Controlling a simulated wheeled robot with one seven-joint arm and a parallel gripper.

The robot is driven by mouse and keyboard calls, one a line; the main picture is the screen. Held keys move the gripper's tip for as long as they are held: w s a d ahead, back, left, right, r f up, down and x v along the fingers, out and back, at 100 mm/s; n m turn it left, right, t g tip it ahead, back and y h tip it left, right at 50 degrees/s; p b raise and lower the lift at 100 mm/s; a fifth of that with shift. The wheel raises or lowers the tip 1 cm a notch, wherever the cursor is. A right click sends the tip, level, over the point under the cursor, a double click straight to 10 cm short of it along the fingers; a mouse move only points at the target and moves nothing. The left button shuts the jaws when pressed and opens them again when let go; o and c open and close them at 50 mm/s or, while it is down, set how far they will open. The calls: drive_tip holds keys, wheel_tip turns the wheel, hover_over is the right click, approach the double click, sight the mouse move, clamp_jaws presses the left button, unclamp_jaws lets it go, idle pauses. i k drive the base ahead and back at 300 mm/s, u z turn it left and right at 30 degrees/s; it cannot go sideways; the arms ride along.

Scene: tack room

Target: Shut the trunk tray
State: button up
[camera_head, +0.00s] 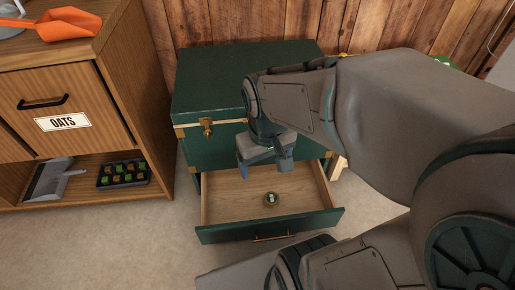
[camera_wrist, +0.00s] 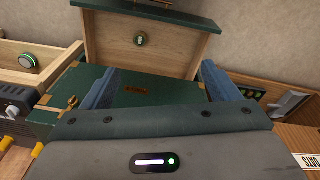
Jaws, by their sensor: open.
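A dark green trunk (camera_head: 245,80) with brass corners and a brass latch (camera_head: 207,127) stands against the wooden wall. Its tray (camera_head: 225,207), a wooden drawer with a green front (camera_head: 215,234) and brass handle (camera_head: 272,237), is pulled out at the bottom. A small round tin (camera_head: 271,199) lies inside the tray. My gripper (camera_head: 264,163) is open and empty, above the rear part of the tray, near the trunk's front. In the wrist view, the tray (camera_wrist: 185,45) appears beyond my gripper (camera_wrist: 158,84). My arm hides the trunk's right side.
A wooden cabinet (camera_head: 120,75) labelled OATS stands close left, with an orange scoop (camera_head: 68,24) on top. Its low shelf holds a grey dustpan-like item (camera_head: 50,180) and a black tray of small blocks (camera_head: 124,174). The floor (camera_head: 110,240) in front is clear.

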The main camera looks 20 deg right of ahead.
sight(233, 208)
drive_tip(key=u, duration=0.3)
drive_tip(key=k, duration=0.15)
drive_tip(key=z, duration=1.5)
drive_tip(key=k, duration=0.7)
drive_tip(key=u, duration=0.8)
